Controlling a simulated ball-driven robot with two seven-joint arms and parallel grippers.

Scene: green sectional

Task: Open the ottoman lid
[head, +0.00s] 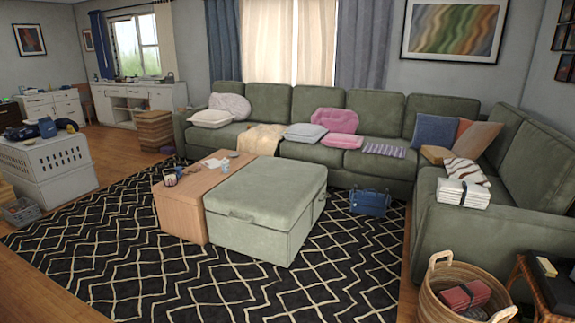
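The ottoman (284,228) is a green upholstered block in the middle of the patterned rug. A wooden side table (182,205) stands right against the ottoman's left side. Neither of my grippers is in view.
A green sectional sofa (385,140) with cushions runs behind and to the right. A blue toolbox (369,202) sits on the rug right of the ottoman. A wicker basket (437,290) stands front right. The black rug (120,270) in front is clear.

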